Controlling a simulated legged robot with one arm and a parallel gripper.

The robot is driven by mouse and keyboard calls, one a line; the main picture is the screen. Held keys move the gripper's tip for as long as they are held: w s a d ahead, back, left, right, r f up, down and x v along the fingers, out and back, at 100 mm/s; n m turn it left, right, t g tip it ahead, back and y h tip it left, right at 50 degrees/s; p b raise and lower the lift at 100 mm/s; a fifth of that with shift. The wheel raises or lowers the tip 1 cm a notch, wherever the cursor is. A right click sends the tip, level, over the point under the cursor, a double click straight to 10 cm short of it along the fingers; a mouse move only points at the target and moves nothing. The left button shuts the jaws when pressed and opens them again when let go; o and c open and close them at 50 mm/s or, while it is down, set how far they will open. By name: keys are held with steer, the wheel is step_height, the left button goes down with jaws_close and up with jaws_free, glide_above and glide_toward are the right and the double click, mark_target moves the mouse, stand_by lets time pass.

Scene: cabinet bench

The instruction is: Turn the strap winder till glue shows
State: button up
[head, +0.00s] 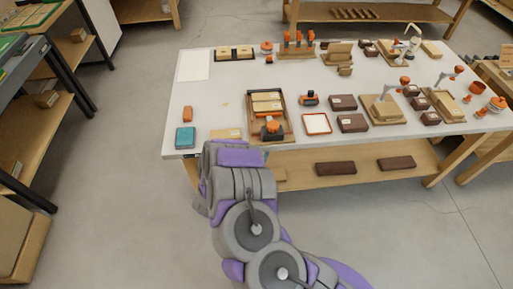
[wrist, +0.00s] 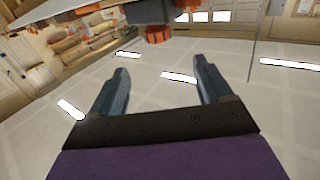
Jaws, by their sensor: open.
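My gripper (wrist: 160,65) is open in the wrist view, with nothing between its two dark fingers. An orange ribbed knob (wrist: 157,34) with a dark part above it shows beyond and just above the fingertips, apart from them. In the head view an orange knob on a dark body (head: 271,129) sits at the front of a wooden tray (head: 289,128); it looks like the strap winder, but I cannot be sure. My arm reaches to the table's front edge left of that tray, and its fingers are hidden there. No glue can be made out.
The white table (head: 220,98) is crowded on its right with brown boxes, wooden fixtures and orange-handled tools. A red-rimmed tray (head: 317,124) lies right of the wooden tray.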

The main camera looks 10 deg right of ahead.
stand_by(0.3)
steer(key=w+d+r+n+t+y, duration=0.1)
steer(key=w+d+r+y, duration=0.2)
steer(key=w, duration=0.4)
steer(key=w+d+r+n+t+y+p, duration=0.1)
steer(key=w+r+n+t+y, duration=0.1)
steer(key=w+r+y, duration=0.35)
steer(key=w+d+r+n+t+y, duration=0.15)
steer(key=w+r, duration=0.35)
steer(key=w, duration=0.5)
steer(key=d+n+y, duration=0.5)
steer(key=d+y, duration=0.1)
steer(key=d, duration=0.1)
steer(key=n+g+y+p, duration=0.2)
steer(key=n+g+y, duration=0.7)
steer(key=g, duration=0.1)
glide_toward(269, 122)
steer(key=shift+m, duration=0.25)
steer(key=b+x, duration=0.2)
steer(key=x, duration=0.8)
steer(key=shift+f+b, duration=0.1)
steer(key=shift+b, duration=0.2)
steer(key=shift+c, duration=0.4)
